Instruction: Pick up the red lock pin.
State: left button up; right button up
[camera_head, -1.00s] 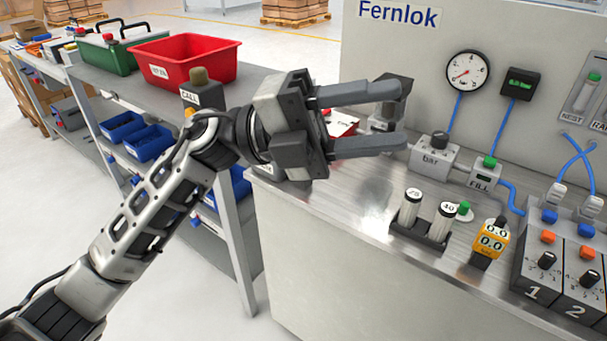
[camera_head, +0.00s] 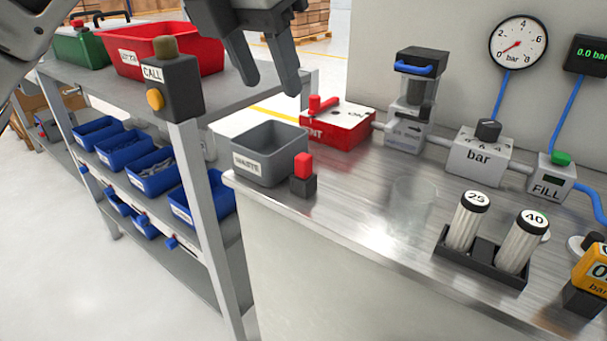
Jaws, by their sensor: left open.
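A small red piece (camera_head: 303,164), which looks like the red lock pin, stands upright in a small dark block (camera_head: 303,186). The block sits near the left front edge of the metal bench, beside the grey WASTE bin (camera_head: 270,152). My left gripper (camera_head: 271,88) is at the top of the picture, its two dark fingers pointing down, apart and with nothing between them. In the picture it is above and left of the red piece, well clear of it. My right gripper is not in view.
A red VENT box (camera_head: 338,126) with a red lever stands behind the bin, joined to a clear-bowled filter unit (camera_head: 410,100). A rack (camera_head: 482,257) holds two cylinders, 25 and 40. A CALL post (camera_head: 172,84) rises left.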

pick_arm(q)
send_over(301, 158)
jog(key=s+a, duration=0.1)
jog(key=s, duration=0.1)
jog(key=f, duration=0.8)
jog(key=shift+a+f+b, duration=0.2)
jog(key=shift+f+b, duration=0.1)
jog(key=shift+b, duration=0.1)
jog(key=x, duration=0.5)
jog(key=shift+w+d, duration=0.1)
jog(key=shift+w, duration=0.05)
jog(key=shift+w+d+f, duration=0.1)
jog(key=shift+f, duration=0.2)
grip_shut()
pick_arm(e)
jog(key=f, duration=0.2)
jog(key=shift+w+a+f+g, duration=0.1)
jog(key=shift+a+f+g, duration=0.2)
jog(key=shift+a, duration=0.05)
